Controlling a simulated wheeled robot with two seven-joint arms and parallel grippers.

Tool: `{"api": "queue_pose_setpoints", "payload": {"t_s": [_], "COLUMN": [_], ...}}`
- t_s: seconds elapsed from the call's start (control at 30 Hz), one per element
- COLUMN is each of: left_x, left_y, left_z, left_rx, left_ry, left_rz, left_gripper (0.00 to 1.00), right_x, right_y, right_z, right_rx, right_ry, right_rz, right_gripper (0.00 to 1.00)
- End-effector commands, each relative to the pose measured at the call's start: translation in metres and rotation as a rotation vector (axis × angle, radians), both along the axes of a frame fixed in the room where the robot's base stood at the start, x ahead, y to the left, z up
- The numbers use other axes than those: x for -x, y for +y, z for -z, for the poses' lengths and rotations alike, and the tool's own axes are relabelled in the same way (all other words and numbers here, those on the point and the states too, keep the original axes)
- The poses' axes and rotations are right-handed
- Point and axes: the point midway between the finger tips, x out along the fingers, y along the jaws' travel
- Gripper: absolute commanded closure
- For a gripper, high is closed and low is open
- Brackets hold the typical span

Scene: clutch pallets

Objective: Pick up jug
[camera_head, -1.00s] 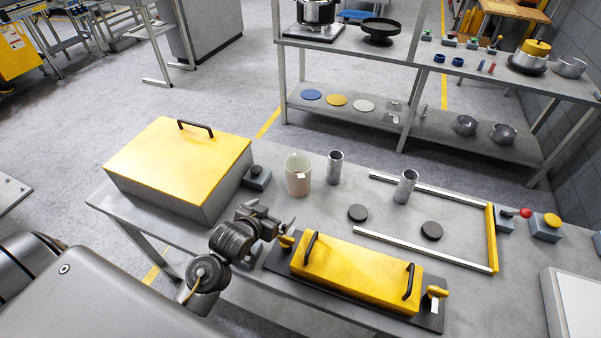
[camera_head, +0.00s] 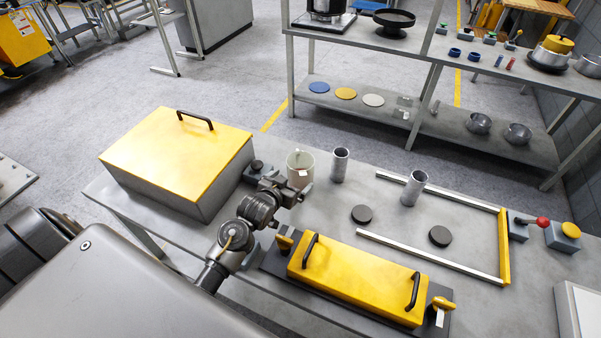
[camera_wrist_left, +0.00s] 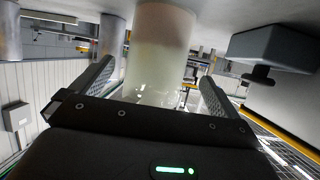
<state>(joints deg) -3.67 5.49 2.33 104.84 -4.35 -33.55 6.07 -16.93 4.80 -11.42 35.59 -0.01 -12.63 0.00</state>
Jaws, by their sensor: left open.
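The jug (camera_head: 300,160) is a pale cream, translucent-looking vessel standing on the grey workbench. My left gripper (camera_head: 286,182) is right in front of it and hides its lower part in the head view. In the left wrist view the jug (camera_wrist_left: 160,45) appears between the two spread fingers of my left gripper (camera_wrist_left: 155,85). The fingers are open on either side of it; I cannot tell whether either one touches it. My right gripper is not in view.
A yellow-topped box (camera_head: 180,150) stands left of the jug, with a small dark-knobbed block (camera_head: 257,172) between them. A metal cylinder (camera_head: 340,165) stands close on the right. A yellow handled block (camera_head: 355,278) lies nearer, right of my left arm.

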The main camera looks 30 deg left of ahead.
Motion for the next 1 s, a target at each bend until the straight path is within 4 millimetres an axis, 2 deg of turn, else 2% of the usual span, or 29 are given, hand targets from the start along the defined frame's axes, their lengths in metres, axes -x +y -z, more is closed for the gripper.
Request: {"api": "queue_pose_setpoints", "payload": {"t_s": [0.17,0.43,0.77,1.0], "left_x": [-0.011,-0.042,-0.047,-0.047], "left_y": [-0.002,-0.003,-0.003,-0.003], "left_z": [0.003,0.019,0.022,0.022], "left_rx": [0.001,0.000,-0.001,0.000], "left_ry": [0.001,0.001,0.000,0.000], "left_rz": [0.002,0.002,0.003,0.002], "left_gripper": [0.00,0.00,0.00,0.31], "right_x": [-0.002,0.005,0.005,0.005], "right_y": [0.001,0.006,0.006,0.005], "right_z": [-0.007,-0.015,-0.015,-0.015], "right_rx": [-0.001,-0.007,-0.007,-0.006], "right_ry": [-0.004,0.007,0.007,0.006], "right_rz": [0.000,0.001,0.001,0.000], "right_gripper": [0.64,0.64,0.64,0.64]}}
